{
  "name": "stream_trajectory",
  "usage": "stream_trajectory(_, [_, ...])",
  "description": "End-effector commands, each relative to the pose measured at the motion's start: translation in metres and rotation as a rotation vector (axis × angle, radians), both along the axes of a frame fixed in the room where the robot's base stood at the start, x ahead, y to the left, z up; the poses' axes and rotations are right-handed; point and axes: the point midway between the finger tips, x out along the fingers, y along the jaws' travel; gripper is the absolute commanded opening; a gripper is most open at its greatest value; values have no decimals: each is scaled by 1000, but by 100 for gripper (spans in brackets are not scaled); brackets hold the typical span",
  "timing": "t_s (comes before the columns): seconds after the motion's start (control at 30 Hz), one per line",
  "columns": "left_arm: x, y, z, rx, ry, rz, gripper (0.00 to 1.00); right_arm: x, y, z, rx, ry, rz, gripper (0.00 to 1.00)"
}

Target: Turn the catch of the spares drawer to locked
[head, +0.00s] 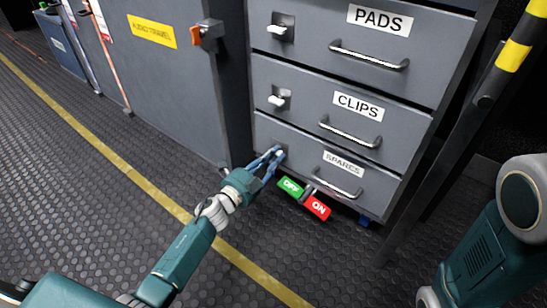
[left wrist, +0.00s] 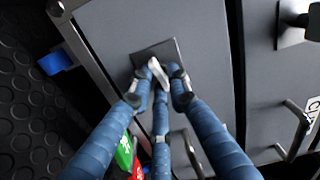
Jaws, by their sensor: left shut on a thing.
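The spares drawer (head: 306,153) is the lowest drawer of the grey cabinet, labelled SPARES, and it looks closed. Its catch is a small pale lever (left wrist: 157,70) on a dark square plate (left wrist: 163,50), near the drawer's left end. My left gripper (head: 275,155) is at this catch. In the left wrist view its blue fingers (left wrist: 158,85) are closed around the lever and partly hide it. The lever looks slanted in that view. In the head view the fingers cover most of the catch. My right gripper is out of view; only part of that arm shows at right.
The clips drawer (head: 310,95) and pads drawer (head: 330,35) above have pale catches of their own. A green OFF tag (head: 290,187) and a red ON tag (head: 317,207) show below the spares drawer. A dark post (head: 455,130) stands at right. Floor in front is clear.

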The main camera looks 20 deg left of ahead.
Motion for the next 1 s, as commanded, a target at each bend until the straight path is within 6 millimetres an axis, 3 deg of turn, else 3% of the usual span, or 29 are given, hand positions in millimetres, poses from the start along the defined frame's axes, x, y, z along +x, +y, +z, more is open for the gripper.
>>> stream_trajectory(0.4, [-2,-3,-5,170,-57,-7,0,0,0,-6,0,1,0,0])
stream_trajectory(0.93, [-2,-3,-6,192,-62,-6,0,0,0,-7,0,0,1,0])
stream_trajectory(0.97, [-2,-3,-6,192,-62,-6,20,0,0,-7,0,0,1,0])
stream_trajectory(1.0, [-2,-3,-6,192,-62,-6,28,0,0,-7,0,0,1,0])
